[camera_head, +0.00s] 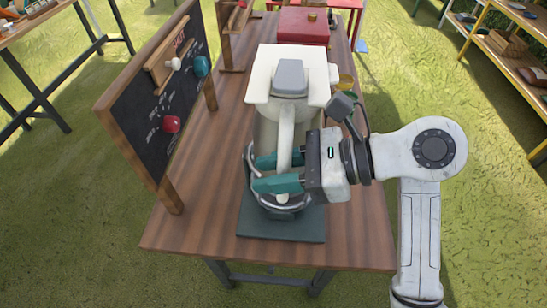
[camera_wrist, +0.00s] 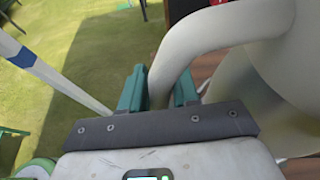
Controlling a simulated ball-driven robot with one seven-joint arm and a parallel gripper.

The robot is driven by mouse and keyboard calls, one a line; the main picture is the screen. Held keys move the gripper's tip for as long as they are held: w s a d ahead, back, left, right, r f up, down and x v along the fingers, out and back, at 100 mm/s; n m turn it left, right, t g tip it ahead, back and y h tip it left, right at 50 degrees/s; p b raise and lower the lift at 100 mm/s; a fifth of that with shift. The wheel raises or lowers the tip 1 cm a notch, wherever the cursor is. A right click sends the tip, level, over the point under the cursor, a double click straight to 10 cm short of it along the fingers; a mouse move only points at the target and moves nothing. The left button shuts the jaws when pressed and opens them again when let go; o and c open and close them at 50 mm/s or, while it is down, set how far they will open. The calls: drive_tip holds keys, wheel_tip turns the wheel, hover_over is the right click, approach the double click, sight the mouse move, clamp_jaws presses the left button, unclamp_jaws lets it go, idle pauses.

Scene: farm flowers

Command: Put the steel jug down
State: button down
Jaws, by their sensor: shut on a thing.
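In the wrist view the handle (camera_wrist: 176,58) curves down between the fingers (camera_wrist: 158,92), and the jug's large round body (camera_wrist: 285,85) fills the right. A dark green mat (camera_head: 280,226) with a curved metal rail (camera_head: 252,178) lies below; I cannot tell whether the jug touches it.
A chalkboard (camera_head: 160,110) with red, teal and white pieces stands along the table's left edge. A red box (camera_head: 303,26) sits at the back, and a yellow item (camera_head: 346,81) is right of the jug. The wooden tabletop (camera_head: 195,215) is bare at front left. Shelves stand at far right.

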drive_tip(key=shift+f, duration=1.7)
drive_tip(key=c, duration=0.8)
unclamp_jaws()
drive_tip(key=shift+f, duration=0.15)
drive_tip(key=b+v, duration=0.2)
drive_tip(key=v, duration=1)
